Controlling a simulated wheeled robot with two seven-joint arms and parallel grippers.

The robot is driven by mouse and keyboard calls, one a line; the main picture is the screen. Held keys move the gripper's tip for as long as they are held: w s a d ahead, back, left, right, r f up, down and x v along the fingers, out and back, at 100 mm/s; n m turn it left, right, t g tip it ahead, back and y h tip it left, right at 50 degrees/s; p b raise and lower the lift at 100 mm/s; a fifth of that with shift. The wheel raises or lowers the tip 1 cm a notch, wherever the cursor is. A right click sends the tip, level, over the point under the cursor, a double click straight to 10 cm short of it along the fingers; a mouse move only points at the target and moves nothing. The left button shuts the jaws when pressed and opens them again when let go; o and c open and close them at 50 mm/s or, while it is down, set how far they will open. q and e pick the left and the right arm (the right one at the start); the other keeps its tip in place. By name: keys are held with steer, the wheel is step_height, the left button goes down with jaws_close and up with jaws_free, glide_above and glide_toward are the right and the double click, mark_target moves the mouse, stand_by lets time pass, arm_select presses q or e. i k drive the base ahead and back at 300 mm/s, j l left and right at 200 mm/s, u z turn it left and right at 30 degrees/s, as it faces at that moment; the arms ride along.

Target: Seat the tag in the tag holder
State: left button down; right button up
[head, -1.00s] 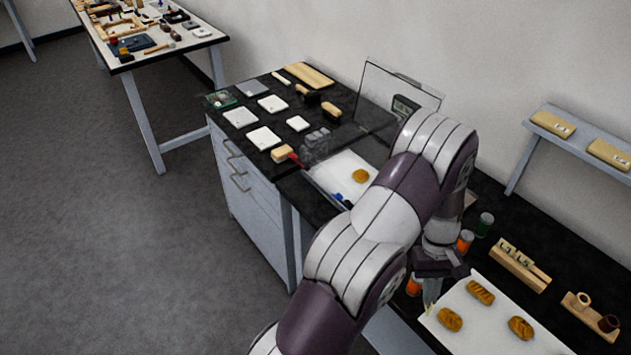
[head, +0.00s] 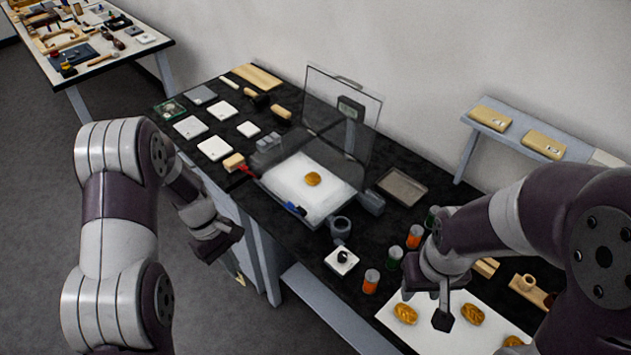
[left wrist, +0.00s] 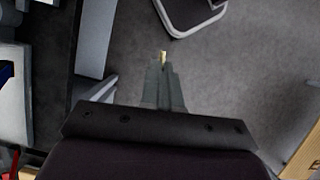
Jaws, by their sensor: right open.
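My left gripper (head: 238,272) hangs beyond the counter's front edge, over the floor. In the left wrist view its fingers (left wrist: 163,75) are close together on a small pale yellow piece (left wrist: 163,56), which looks like the tag seen edge-on. A pale tip also shows in the head view. My right gripper (head: 428,308) is open and empty above the white board with the gilt pieces. A wooden block (head: 486,267), possibly the tag holder, is mostly hidden behind my right arm; I cannot make out its slots.
A scale (head: 300,188) with a glass shield and a gilt piece stands mid-counter. Orange jars (head: 371,281) and green jars stand to its right. White tiles (head: 214,148) lie at the left. A white board (head: 400,335) holds gilt pieces. A shelf (head: 490,125) stands behind.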

mark_target(375, 199)
steer(key=i+j+z, duration=0.1)
steer(key=z, duration=0.4)
steer(key=i+j+z, duration=0.2)
steer(key=z, duration=0.3)
steer(key=i+j+z, duration=0.3)
steer(key=z, duration=0.15)
steer(key=i+j+z, duration=0.1)
steer(key=j+z, duration=0.2)
steer(key=z, duration=0.2)
